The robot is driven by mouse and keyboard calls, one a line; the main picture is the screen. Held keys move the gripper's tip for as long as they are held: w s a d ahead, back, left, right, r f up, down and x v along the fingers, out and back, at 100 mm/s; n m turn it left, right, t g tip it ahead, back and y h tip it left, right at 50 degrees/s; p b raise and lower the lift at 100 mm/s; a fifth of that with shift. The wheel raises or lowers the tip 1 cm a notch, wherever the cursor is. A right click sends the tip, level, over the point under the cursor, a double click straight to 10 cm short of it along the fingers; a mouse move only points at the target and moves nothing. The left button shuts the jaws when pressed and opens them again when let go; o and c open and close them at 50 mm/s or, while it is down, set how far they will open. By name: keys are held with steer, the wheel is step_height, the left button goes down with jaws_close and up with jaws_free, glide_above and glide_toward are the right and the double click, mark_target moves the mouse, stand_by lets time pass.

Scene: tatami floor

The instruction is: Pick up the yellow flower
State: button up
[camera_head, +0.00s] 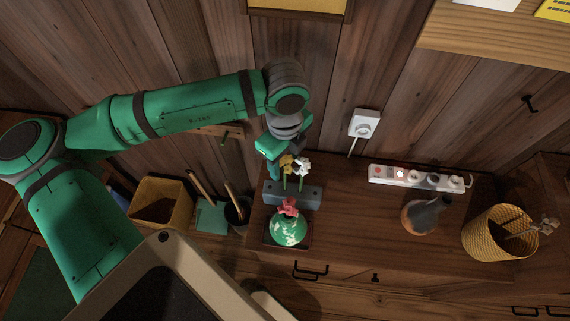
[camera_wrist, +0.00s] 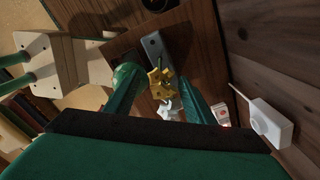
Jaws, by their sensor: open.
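The yellow flower (camera_head: 286,162) stands upright on a green stem in a grey-blue block holder (camera_head: 309,196) on the wooden cabinet. In the wrist view the yellow flower (camera_wrist: 161,80) shows between the two fingers of my gripper (camera_wrist: 157,84), which is open and not closed on it. In the head view my gripper (camera_head: 275,158) is beside and partly behind the flower. A white flower (camera_head: 302,166) stands just to its right; it also shows in the wrist view (camera_wrist: 171,108), nearer the palm. Whether a finger touches either flower I cannot tell.
A red flower (camera_head: 289,207) sits in a round green vase (camera_head: 289,230) in front of the holder. A power strip (camera_head: 418,178), a dark-necked vase (camera_head: 424,215) and a wicker basket (camera_head: 495,238) stand to the right. The wooden wall (camera_head: 330,110) is close behind.

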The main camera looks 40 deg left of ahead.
steer(key=shift+f, duration=0.4)
steer(key=c, duration=1.1)
steer(key=shift+o, duration=0.2)
steer(key=shift+r, duration=0.1)
